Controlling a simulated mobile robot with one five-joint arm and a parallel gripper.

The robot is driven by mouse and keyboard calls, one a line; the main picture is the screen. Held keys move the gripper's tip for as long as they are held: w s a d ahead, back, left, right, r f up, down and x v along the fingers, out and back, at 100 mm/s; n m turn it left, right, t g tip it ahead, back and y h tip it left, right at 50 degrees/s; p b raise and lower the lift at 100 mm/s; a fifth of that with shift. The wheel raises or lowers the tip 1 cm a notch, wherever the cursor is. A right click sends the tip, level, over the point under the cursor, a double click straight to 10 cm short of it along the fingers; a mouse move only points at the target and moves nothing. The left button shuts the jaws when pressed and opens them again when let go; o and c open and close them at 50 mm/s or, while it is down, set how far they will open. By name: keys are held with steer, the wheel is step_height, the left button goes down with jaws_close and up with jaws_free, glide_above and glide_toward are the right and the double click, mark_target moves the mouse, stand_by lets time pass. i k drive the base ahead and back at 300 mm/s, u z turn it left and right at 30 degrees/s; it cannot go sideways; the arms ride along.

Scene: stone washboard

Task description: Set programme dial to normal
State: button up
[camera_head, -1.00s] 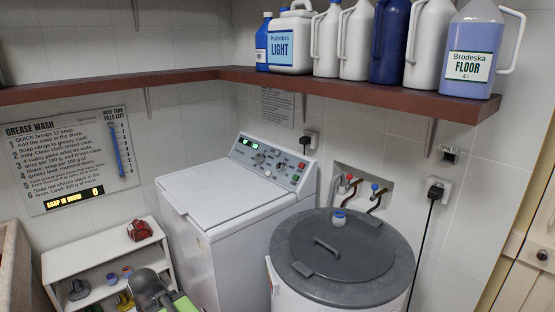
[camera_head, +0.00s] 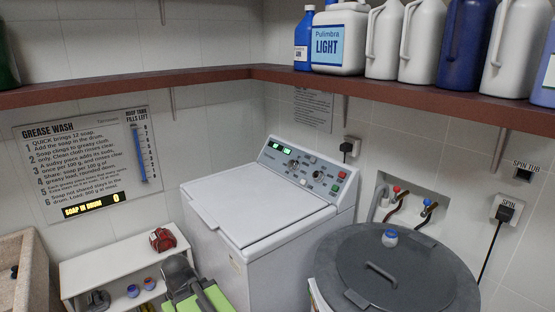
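A white top-loading washing machine (camera_head: 262,215) stands in the middle with its lid shut. Its sloped control panel (camera_head: 307,172) is at the back, with lit green displays (camera_head: 282,148) at the upper left. A round dark dial (camera_head: 293,164) sits below the displays, among smaller knobs and coloured buttons. The labels and the dial's pointer are too small to read, and I cannot tell which dial is the programme one. A grey and green part of my arm (camera_head: 178,272) shows at the bottom edge, left of the washer and well away from the panel. No gripper fingers can be made out.
A round tub with a dark grey lid (camera_head: 385,265) stands right of the washer, close to it. A low white shelf (camera_head: 90,265) with small items stands left. A brown wall shelf (camera_head: 200,79) with bottles runs above. A GREASE WASH sign (camera_head: 85,160) hangs left.

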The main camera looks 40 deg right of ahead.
mark_target(293, 165)
steer(key=i, duration=1.1)
